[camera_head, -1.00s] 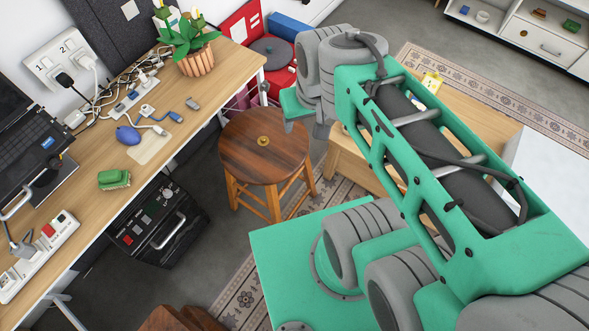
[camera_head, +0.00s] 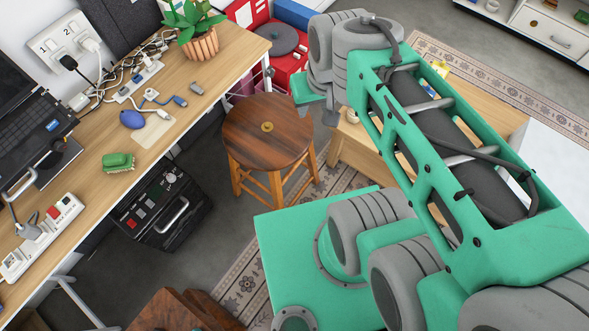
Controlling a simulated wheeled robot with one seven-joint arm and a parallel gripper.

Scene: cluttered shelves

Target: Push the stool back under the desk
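The stool (camera_head: 262,148) has a round dark-brown wooden seat with a small brass-coloured piece at its centre and lighter wooden legs. It stands upright on the floor, just outside the front edge of the desk near the desk's right end. The desk (camera_head: 228,62) has a light wood top and runs along the wall at the left. My green and grey arm reaches up to the right of the stool. The arm's far end is close to the seat's upper right in the picture. I cannot make out my gripper's fingers, and no contact with the stool shows.
A black box-like unit (camera_head: 160,210) stands under the desk, left of the stool. A potted plant (camera_head: 200,45), a blue mouse (camera_head: 132,119) and cables lie on the desk. A low wooden table (camera_head: 365,158) stands behind my arm. Brown wooden furniture (camera_head: 180,310) is at the bottom.

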